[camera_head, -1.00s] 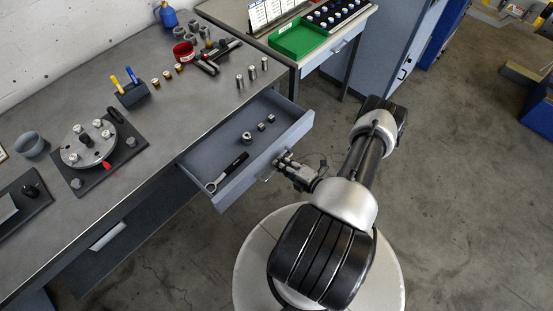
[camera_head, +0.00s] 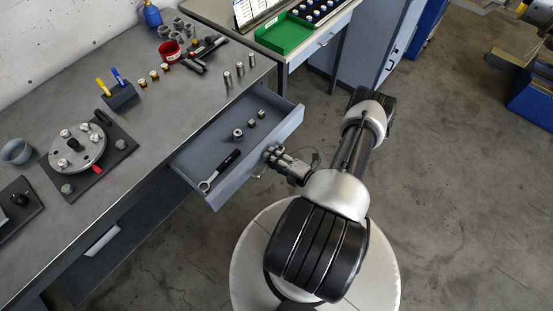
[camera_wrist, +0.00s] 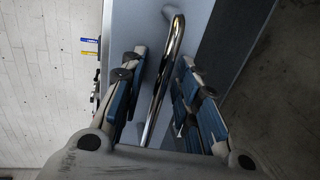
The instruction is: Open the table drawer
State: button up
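The grey drawer (camera_head: 243,172) of the workbench is pulled well out, its inside in plain view. Its bar handle (camera_wrist: 163,80) is on the front panel, and a small part of it also shows in the head view (camera_head: 258,172). My gripper (camera_wrist: 163,100) is open around the handle, one blue-padded finger on each side. In the wrist view there are gaps between the bar and the pads, so it does not look clamped. In the head view my gripper (camera_head: 272,158) is close against the drawer front.
A wrench (camera_head: 218,172) and several small metal parts lie in the drawer. The workbench (camera_head: 150,120) carries a rotor disc (camera_head: 77,148), a pen holder (camera_head: 121,96) and a red cup (camera_head: 169,51). A second table with a green tray (camera_head: 284,35) stands behind.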

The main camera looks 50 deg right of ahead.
jog(key=v, duration=1.2)
dwell(0.3)
